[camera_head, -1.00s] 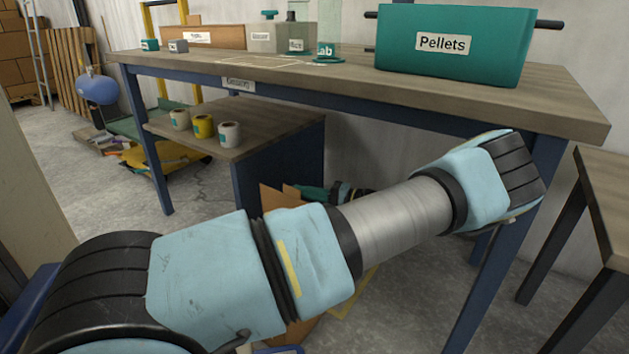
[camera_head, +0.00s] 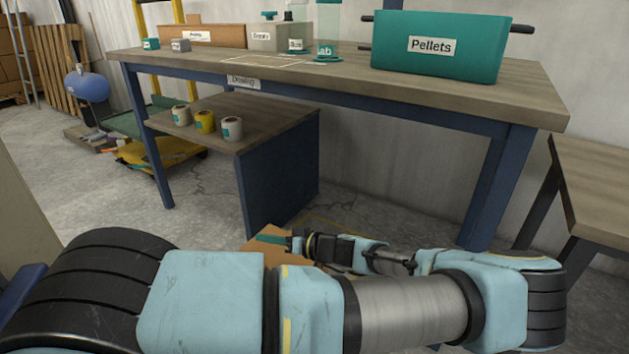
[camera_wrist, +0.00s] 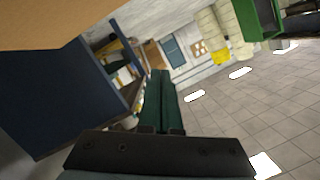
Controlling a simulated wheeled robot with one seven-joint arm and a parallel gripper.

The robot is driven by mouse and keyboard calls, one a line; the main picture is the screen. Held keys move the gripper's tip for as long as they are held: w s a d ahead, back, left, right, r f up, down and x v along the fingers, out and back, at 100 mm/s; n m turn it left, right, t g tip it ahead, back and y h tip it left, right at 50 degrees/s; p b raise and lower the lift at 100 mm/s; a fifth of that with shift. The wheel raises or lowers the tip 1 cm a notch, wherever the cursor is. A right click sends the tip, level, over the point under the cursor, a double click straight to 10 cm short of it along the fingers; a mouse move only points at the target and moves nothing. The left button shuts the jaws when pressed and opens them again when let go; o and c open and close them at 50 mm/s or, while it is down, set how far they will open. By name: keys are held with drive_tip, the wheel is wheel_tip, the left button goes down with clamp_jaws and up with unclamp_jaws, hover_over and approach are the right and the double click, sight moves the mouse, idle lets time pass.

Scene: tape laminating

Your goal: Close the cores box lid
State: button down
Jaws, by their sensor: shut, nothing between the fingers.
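A brown cardboard box (camera_head: 274,261) is on the floor in front of the blue cabinet, mostly hidden behind my arm. Only its upper part and a flap show, so I cannot tell how far its lid is closed, and I see no label on it. My gripper (camera_head: 268,239) has dark teal fingers pointing left, at the box's top. Whether they touch the cardboard is unclear. In the wrist view my gripper (camera_wrist: 160,78) has its fingers together with nothing between them. A brown surface crosses that view's upper left corner; I cannot tell what it is.
The workbench (camera_head: 400,95) carries a teal Pellets bin (camera_head: 440,62). Several rolls, including a yellow one (camera_head: 205,122), stand on the lower shelf (camera_head: 265,125). The blue cabinet side (camera_head: 285,178) is behind the box. Another table (camera_head: 600,175) stands at the right.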

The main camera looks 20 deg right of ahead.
drive_tip(key=s+a+f+n+b, duration=0.1)
drive_tip(key=f+b, duration=0.1)
drive_tip(key=f, duration=0.1)
drive_tip(key=s+a+f+n+h+b, duration=0.1)
drive_tip(key=f+n+b, duration=0.1)
drive_tip(key=f, duration=0.2)
drive_tip(key=s+a+f+n+t+b, duration=0.1)
drive_tip(key=f+b, duration=0.1)
drive_tip(key=f, duration=0.2)
drive_tip(key=shift+s+a, duration=0.15)
drive_tip(key=shift+a, duration=0.1)
drive_tip(key=shift+a+f+b, duration=0.1)
drive_tip(key=shift+f+b, duration=0.65)
drive_tip(key=shift+s, duration=0.1)
drive_tip(key=shift+r+p, duration=0.4)
drive_tip(key=shift+r, duration=0.15)
drive_tip(key=s+d+r+p, duration=0.4)
drive_tip(key=s+d+r, duration=0.1)
drive_tip(key=s+d, duration=0.1)
drive_tip(key=shift+s+d+r, duration=0.2)
drive_tip(key=shift+s+d, duration=0.15)
drive_tip(key=shift+s, duration=0.15)
